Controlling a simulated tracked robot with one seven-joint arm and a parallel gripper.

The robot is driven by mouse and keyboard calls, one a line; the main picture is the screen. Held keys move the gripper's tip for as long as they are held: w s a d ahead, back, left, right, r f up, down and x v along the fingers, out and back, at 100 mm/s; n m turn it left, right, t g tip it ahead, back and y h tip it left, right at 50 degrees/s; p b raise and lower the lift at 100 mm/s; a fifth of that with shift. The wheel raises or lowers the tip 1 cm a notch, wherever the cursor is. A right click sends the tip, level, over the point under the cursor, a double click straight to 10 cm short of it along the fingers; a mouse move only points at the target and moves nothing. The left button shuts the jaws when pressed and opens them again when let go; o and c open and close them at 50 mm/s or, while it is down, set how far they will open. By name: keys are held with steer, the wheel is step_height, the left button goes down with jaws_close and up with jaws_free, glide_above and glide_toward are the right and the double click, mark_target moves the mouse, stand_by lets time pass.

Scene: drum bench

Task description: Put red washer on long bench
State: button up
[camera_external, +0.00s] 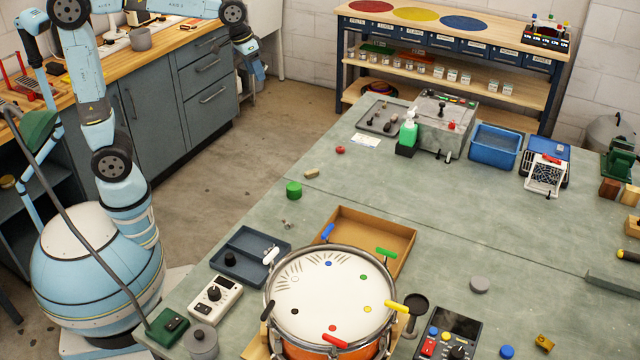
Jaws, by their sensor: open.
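A small red washer (340,150) lies flat on the green-topped table (440,240), near that table's far left edge. Several benches show: this large green table, a wood-topped bench (470,32) with coloured discs at the back, and a wooden counter (150,42) at the left. The frame does not mark which of them is the long bench.
A green cylinder (294,189) and a beige block (312,173) lie near the washer. A white card (366,140) and a grey tray (384,117) lie just beyond it. A drum (330,290) stands at the front. The table's middle right is mostly clear.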

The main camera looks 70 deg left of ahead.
steer(key=s+f+m+t, duration=0.1)
steer(key=s+f, duration=0.1)
steer(key=s, duration=1.1)
steer(key=s+f+m+t, duration=0.1)
steer(key=s+f, duration=0.1)
steer(key=s, duration=1.1)
steer(key=shift+s+f+m, duration=0.25)
steer(key=shift+m, duration=0.15)
